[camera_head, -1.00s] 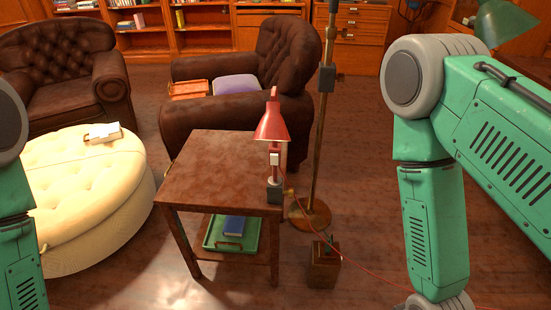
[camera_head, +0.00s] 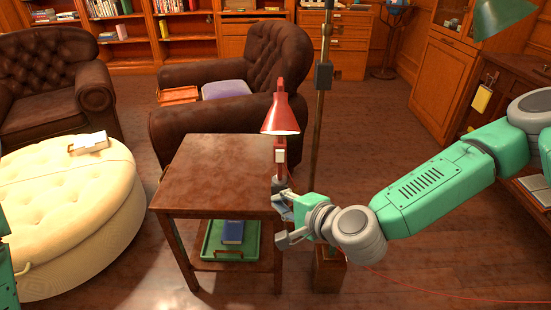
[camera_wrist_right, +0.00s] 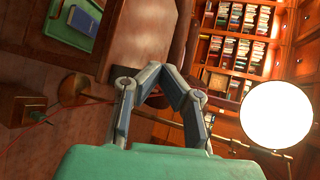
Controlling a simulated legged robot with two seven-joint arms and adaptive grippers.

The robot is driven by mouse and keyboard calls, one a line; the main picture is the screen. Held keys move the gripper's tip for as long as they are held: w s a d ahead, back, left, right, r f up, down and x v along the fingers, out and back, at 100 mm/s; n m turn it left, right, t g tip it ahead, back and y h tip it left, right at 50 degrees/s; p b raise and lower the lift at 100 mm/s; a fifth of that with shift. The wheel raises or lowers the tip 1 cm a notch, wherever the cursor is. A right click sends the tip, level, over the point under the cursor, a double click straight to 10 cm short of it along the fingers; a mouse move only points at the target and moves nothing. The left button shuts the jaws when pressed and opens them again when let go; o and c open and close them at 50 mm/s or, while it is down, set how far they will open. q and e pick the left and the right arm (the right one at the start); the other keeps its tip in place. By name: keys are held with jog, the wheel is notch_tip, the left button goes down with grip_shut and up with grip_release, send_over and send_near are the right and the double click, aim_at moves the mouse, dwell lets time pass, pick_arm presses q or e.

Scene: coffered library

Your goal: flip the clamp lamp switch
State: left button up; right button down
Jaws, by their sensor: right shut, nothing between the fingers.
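The red clamp lamp (camera_head: 281,115) stands upright at the right edge of the side table (camera_head: 205,175) in the head view. A small pale switch block (camera_head: 280,156) sits on its stem below the shade. My right gripper (camera_head: 280,218) is below the switch at the table's right corner and hides much of the lamp's clamp. In the wrist view the right gripper's fingers (camera_wrist_right: 164,72) come together with nothing between them. A bright white disc (camera_wrist_right: 278,114) at the right there looks like the lamp's lit mouth. My left gripper is out of view.
A brass floor stand (camera_head: 322,120) rises just behind the lamp. A green tray (camera_head: 213,238) with a blue book (camera_head: 233,232) is on the table's lower shelf. A dark armchair (camera_head: 215,125) stands behind, and a cream ottoman (camera_head: 75,215) at left. A red cord (camera_head: 450,298) crosses the floor.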

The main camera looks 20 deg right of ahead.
aim_at(281, 158)
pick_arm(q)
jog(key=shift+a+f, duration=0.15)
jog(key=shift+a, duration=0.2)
pick_arm(e)
jog(key=shift+w+d+r+m+t, duration=0.25)
jog(key=shift+w+r+m+t, duration=0.2)
jog(key=shift+w+r, duration=0.4)
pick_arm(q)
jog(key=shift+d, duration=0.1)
pick_arm(e)
jog(key=shift+d, duration=0.1)
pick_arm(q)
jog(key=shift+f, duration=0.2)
pick_arm(e)
jog(key=shift+w+d+r, duration=0.15)
jog(key=shift+w+d, duration=0.25)
jog(key=shift+w, duration=1)
jog(key=shift+w+d+r, duration=0.15)
jog(key=shift+w+d, duration=0.3)
jog(key=shift+w, duration=0.9)
jog(key=shift+w+d+r, duration=0.15)
jog(key=shift+w+d, duration=0.25)
jog(key=shift+w, duration=1)
jog(key=shift+w, duration=0.1)
jog(key=shift+w+d+r, duration=0.1)
jog(key=shift+w+r, duration=0.05)
jog(key=shift+w, duration=0.15)
